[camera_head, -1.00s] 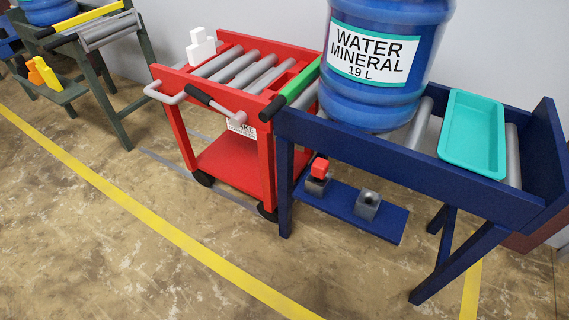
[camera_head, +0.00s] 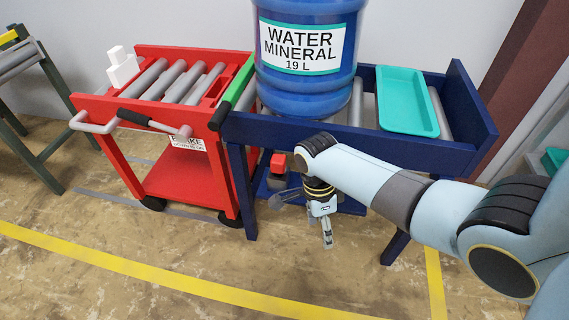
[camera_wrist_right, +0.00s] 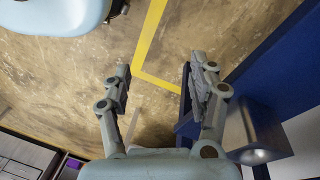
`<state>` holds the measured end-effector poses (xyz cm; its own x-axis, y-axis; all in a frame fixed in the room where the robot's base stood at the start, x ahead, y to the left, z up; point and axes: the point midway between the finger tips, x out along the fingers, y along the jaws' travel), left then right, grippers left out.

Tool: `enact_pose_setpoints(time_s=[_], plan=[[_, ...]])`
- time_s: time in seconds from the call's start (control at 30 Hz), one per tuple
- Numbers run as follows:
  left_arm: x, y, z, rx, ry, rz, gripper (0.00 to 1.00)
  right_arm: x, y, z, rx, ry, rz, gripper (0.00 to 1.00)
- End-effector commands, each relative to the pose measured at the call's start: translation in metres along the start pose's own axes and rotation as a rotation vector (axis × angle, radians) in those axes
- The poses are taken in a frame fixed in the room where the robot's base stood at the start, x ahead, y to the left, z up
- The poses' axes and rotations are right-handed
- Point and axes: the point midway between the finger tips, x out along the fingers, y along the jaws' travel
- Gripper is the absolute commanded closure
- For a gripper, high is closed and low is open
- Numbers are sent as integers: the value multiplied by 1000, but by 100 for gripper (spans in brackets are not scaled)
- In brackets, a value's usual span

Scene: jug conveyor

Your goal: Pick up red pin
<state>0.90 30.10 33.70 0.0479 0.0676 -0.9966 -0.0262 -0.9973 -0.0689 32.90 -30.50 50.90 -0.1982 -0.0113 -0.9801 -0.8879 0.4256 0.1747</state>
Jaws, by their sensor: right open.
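The red pin (camera_head: 278,161) stands in a grey holder on the low shelf (camera_head: 351,206) under the blue conveyor. Its upper part shows in the head view; part of its holder is hidden behind my right gripper. My right gripper (camera_head: 304,215) is in front of the shelf, to the right of and below the pin in the picture, apart from it. Its two fingers are spread and empty. In the right wrist view, the open gripper (camera_wrist_right: 161,68) points toward the floor, and the pin does not show. My left gripper is not in view.
The blue conveyor (camera_head: 418,152) bears the large water jug (camera_head: 303,60) and a teal tray (camera_head: 407,101). A red cart (camera_head: 180,182) stands directly to its left. Yellow lines (camera_head: 180,281) mark the open floor in front.

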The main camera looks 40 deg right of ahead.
Motion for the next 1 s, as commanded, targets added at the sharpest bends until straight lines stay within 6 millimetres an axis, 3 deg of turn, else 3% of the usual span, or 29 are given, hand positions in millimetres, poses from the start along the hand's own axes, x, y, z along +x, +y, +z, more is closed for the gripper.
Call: enact_pose_setpoints(time_s=[0.1,0.2,0.3,0.37,0.47,0.7,1.0], plan=[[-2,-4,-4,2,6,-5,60,-79,-34,17,311,-10,10,40],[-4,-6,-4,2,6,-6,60,-148,-73,34,426,-56,-44,40],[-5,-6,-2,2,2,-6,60,-191,-102,45,428,-101,-108,40],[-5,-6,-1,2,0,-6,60,-207,-112,49,427,-117,-132,40],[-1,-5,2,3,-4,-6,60,-208,-121,52,426,-129,-149,40],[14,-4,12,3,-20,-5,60,-170,-128,56,426,-129,-150,40],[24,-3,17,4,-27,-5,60,-145,-129,59,425,-129,-150,40]])
